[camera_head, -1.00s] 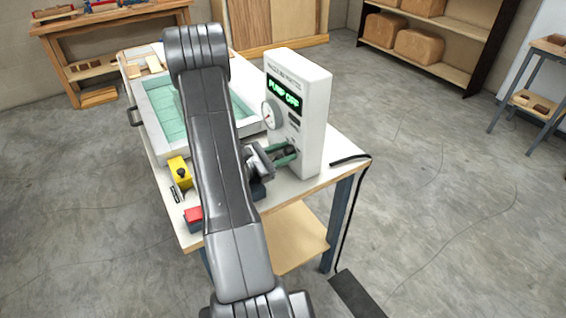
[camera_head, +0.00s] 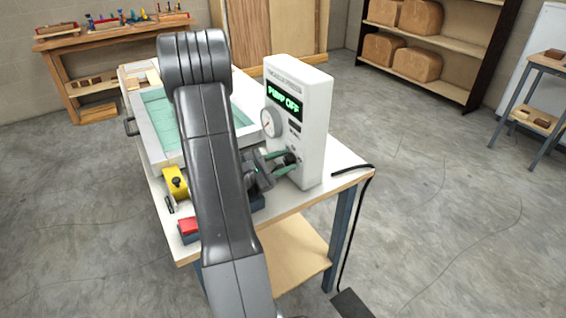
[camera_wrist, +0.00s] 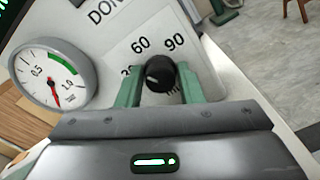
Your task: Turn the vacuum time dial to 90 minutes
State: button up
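The black vacuum time dial (camera_wrist: 160,74) is on the front of the white control box (camera_head: 314,130). In the wrist view, the numbers 60 and 90 show above it. Another number at its left is partly hidden by a finger. I cannot clearly read where the dial points. My gripper (camera_wrist: 160,84) has its two green fingers on either side of the dial, with thin gaps that look like no firm grip. In the head view, my gripper (camera_head: 283,162) is at the lower front of the box. The box's display reads PUMP OFF.
A round gauge (camera_wrist: 53,74) with a red needle is left of the dial. A black cable (camera_head: 352,169) runs off the table's right side.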

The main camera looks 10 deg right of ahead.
aim_at(295, 128)
jog(key=o, duration=0.4)
jog(key=shift+c, duration=0.2)
jog(key=shift+r, duration=0.1)
notch_tip(295, 128, up, 10)
jog(key=shift+f, duration=0.1)
dwell(0.3)
